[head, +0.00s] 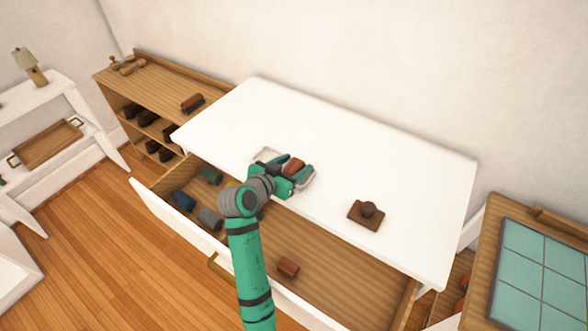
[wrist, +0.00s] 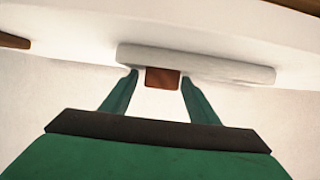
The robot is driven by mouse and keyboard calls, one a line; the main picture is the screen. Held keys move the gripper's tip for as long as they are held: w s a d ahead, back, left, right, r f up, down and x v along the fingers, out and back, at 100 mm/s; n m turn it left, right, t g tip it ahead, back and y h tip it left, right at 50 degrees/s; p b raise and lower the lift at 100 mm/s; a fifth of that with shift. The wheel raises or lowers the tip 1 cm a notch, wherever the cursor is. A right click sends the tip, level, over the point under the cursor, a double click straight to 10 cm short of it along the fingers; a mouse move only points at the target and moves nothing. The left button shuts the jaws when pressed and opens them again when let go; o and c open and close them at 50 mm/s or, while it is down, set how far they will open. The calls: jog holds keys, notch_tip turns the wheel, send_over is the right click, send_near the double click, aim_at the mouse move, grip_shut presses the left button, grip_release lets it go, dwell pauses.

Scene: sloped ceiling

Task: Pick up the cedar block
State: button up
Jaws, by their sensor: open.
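A small reddish-brown block, which looks like the cedar block (head: 293,165), is at a pale tray (head: 311,182) on the white dresser top. My gripper (head: 297,176) is low over the tray, with its green fingers beside the block. In the wrist view the block (wrist: 162,79) shows between the two fingertips (wrist: 161,76), with the pale tray (wrist: 225,70) behind it. The fingers are apart, and I see a narrow gap on at least the right side. Contact is not clear. My arm and gripper hide part of the tray.
The dresser's drawer (head: 345,262) is open in front, holding another reddish-brown block (head: 288,267) and several dark rolled items. A brown square piece with a knob (head: 366,213) stands on the right of the top (head: 420,185). A wooden shoe shelf (head: 160,83) stands left.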

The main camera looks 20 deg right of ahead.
jog(key=shift+c, duration=0.3)
jog(key=c, duration=1.1)
jog(key=shift+o, duration=0.2)
